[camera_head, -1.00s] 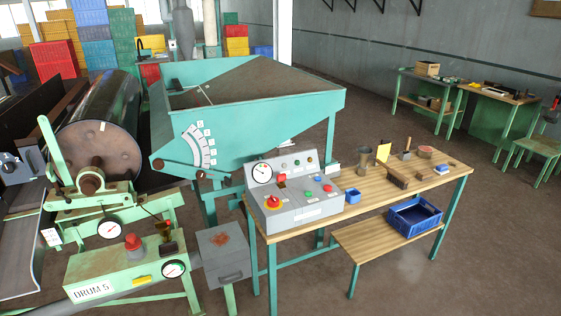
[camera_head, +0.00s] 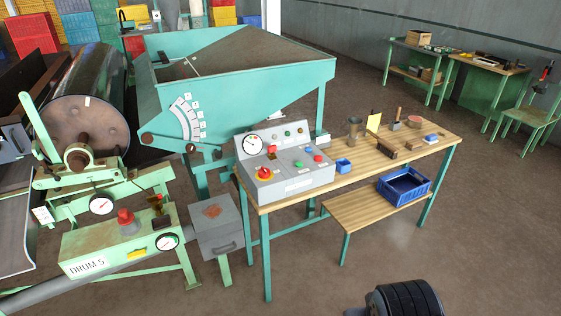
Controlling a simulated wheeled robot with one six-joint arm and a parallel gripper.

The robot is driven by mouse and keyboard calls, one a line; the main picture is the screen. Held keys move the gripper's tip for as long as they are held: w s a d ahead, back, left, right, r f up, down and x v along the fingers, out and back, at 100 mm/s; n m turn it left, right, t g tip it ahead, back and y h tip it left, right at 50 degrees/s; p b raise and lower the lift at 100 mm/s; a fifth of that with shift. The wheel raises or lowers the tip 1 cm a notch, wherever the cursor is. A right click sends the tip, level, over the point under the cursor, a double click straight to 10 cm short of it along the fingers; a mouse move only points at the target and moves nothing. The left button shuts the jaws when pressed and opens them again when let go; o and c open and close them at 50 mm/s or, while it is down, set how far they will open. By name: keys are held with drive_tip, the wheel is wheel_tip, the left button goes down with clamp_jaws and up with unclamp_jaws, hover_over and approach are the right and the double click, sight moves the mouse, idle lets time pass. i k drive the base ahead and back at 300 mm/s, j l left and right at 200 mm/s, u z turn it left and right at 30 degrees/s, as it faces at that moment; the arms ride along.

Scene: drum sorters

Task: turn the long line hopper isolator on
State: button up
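A grey control box (camera_head: 290,172) stands on the left end of the wooden bench. On its sloping face are a red knob on a yellow plate (camera_head: 264,173), a small red-topped switch (camera_head: 271,151), a round dial (camera_head: 253,145), and several green, red and blue buttons. The labels are too small to read, so I cannot tell which control is the long line hopper isolator or how it is set. The turquoise hopper (camera_head: 240,85) stands behind the box. My gripper is not in view; a dark ribbed part of my arm shows at the bottom edge.
The wooden bench (camera_head: 408,155) also bears a small blue bin (camera_head: 343,165), a metal cup and tools. A blue crate (camera_head: 404,187) sits on its lower shelf. The drum 5 stand (camera_head: 115,245) and a grey box (camera_head: 216,225) are at the left. The floor at front right is mostly clear.

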sight(264, 173)
drive_tip(key=i+j+z, duration=0.2)
drive_tip(key=i+j, duration=0.6)
drive_tip(key=i+j+z, duration=0.2)
drive_tip(key=i+j, duration=0.65)
drive_tip(key=j, duration=0.1)
